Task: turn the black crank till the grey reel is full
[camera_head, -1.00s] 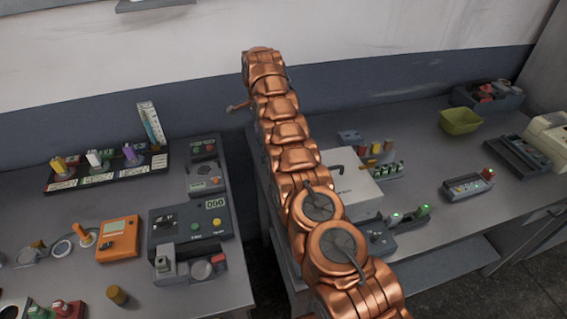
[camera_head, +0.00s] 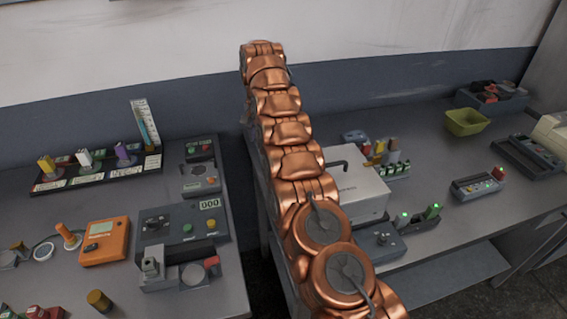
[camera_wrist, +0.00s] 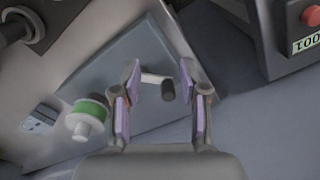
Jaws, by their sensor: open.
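In the wrist view, a black crank knob (camera_wrist: 168,91) sits at the end of a short pale crank arm (camera_wrist: 154,78) on a blue-grey plate (camera_wrist: 128,60). My gripper (camera_wrist: 160,70) is open, with one purple-padded finger on each side of the knob. I see a gap on both sides; the depth between fingers and knob is hard to judge. A reel with a green winding and pale core (camera_wrist: 84,120) stands on the plate to the left. I cannot tell a separate grey reel. In the head view my copper arm hides the crank and gripper.
In the wrist view a dark box with a red button (camera_wrist: 311,15) stands at the upper right. In the head view an orange meter (camera_head: 104,242) and a counter panel (camera_head: 182,226) are on the left bench. A white box (camera_head: 352,184) stands right of my arm.

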